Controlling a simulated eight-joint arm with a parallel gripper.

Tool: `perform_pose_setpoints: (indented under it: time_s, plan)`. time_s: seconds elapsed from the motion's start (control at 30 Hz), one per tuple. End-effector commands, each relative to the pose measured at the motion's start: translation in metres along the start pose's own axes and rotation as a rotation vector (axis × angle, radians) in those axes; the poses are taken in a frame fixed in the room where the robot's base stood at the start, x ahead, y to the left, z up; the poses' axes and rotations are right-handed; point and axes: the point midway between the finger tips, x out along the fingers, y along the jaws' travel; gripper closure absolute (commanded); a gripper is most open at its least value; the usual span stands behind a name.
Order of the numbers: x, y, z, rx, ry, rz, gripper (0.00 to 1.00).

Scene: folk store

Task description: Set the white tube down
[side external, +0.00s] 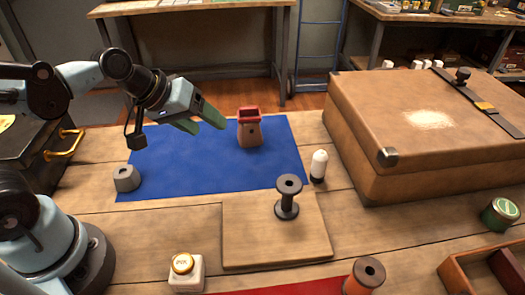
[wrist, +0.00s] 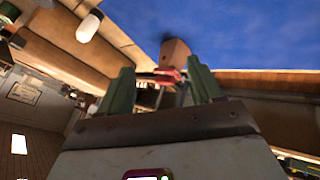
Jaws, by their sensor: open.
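The white tube (side external: 319,162) stands upright on the wooden table, just off the right edge of the blue mat. It is white with a rounded top and a dark base. It also shows at the upper left of the wrist view (wrist: 88,27). My gripper (side external: 202,121) is over the blue mat, left of the tube and well apart from it. Its green fingers are spread, with nothing held between them. In the wrist view the fingers (wrist: 160,67) point toward a tan block with a red top (wrist: 174,52), which lies beyond the tips.
The tan block (side external: 250,132) stands on the blue mat (side external: 210,165). A grey piece (side external: 126,179) sits at the mat's left edge. A dark spool (side external: 288,205) stands on a wooden board (side external: 250,240). A large brown case (side external: 430,125) fills the right side. A white jar (side external: 186,275) is in front.

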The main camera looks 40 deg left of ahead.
Motion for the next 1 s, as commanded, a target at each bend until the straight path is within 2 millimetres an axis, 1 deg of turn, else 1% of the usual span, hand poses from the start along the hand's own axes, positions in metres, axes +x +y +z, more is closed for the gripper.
perform_pose_setpoints:
  time_s: [0.03,0.13,0.2,0.33,0.47,0.83,0.93,1.0]
  plan:
    - [-0.008,-0.009,0.003,0.102,0.013,-0.036,0.35]
    - [-0.02,-0.024,0.005,0.289,0.029,-0.103,0.35]
    - [-0.026,-0.031,0.006,0.386,0.034,-0.138,0.35]
    - [-0.033,-0.039,0.007,0.489,0.036,-0.176,0.35]
    - [-0.034,-0.041,0.007,0.514,0.036,-0.185,0.35]
    - [-0.033,-0.039,0.007,0.5,0.035,-0.179,0.35]
    - [-0.028,-0.034,0.005,0.431,0.032,-0.154,0.35]
    - [-0.022,-0.025,0.004,0.33,0.026,-0.117,0.35]
